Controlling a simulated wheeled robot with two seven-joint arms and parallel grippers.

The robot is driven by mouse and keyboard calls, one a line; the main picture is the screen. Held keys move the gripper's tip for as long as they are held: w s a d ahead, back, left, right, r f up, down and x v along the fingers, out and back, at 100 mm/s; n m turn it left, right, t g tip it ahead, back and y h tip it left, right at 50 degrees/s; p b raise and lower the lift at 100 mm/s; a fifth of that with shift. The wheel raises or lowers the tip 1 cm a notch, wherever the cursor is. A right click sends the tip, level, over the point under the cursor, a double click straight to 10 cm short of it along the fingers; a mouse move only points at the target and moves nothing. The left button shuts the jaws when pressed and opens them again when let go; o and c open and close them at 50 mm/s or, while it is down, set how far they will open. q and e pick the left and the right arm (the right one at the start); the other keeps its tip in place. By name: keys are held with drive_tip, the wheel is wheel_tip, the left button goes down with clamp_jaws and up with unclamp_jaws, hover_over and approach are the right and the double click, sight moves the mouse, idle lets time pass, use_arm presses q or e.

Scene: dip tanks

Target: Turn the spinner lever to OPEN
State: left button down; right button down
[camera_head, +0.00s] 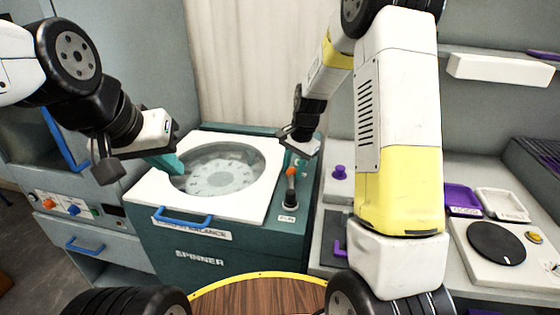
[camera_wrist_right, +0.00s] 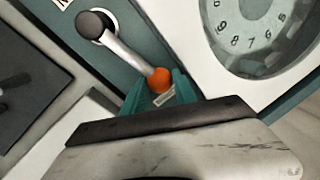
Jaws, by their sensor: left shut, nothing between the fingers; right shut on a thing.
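The spinner (camera_head: 205,258) is a teal machine with a white top and a round clear window. Its lever (camera_head: 290,188) is on the top's right strip, a grey arm from a dark pivot with an orange ball end pointing toward the back. In the right wrist view the lever (camera_wrist_right: 128,52) runs from its pivot down to the orange ball. My right gripper (camera_wrist_right: 157,92) is shut on the ball, its teal fingers at either side; it comes from behind in the head view (camera_head: 293,161). My left gripper (camera_head: 170,163) is shut and empty above the lid's left part.
A blue handle (camera_head: 183,218) is on the lid's front edge. A small label (camera_head: 287,218) sits in front of the lever's pivot, too small to read. A purple knob (camera_head: 340,172) stands on the bench to the right. A round wooden top (camera_head: 260,294) is in front.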

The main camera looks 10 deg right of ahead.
drive_tip(key=shift+s+d+m, duration=0.2)
drive_tip(key=shift+d+m, duration=0.55)
drive_tip(key=shift+m, duration=0.15)
drive_tip(key=shift+d, duration=0.1)
drive_tip(key=c, duration=1)
unclamp_jaws()
drive_tip(key=shift+r, duration=0.1)
wheel_tip(320, 180, up, 8)
drive_tip(key=s, duration=0.1)
drive_tip(key=shift+s+d+f, duration=0.15)
drive_tip(key=shift+d+f, duration=0.1)
drive_tip(key=shift+d, duration=0.2)
